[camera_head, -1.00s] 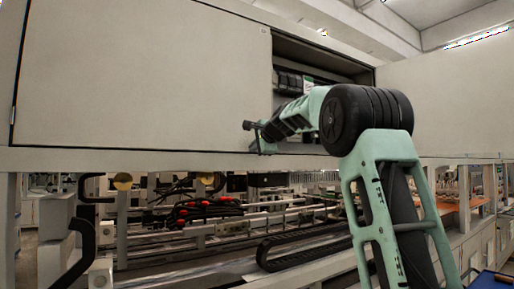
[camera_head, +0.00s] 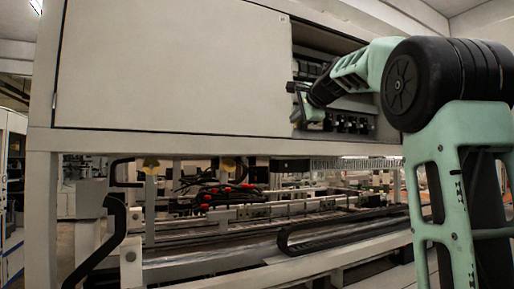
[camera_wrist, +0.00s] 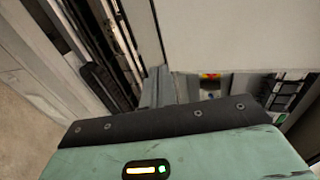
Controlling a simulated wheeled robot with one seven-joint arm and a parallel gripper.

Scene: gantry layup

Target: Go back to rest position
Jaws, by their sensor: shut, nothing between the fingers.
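My gripper (camera_head: 299,104) is at the end of my raised, mint-green and black arm in the head view. It is shut and empty, in front of the open bay (camera_head: 345,112) at the right of the machine's upper cabinet. It is small there, and I cannot tell its distance from the bay edge.
A large pale cabinet panel (camera_head: 170,70) stands left of the bay. Below it are rails, a black cable chain (camera_head: 335,232) and red-tipped black parts (camera_head: 228,194). A black curved handle (camera_head: 100,245) sticks out at lower left. Floor (camera_wrist: 25,120) shows at the wrist view's left.

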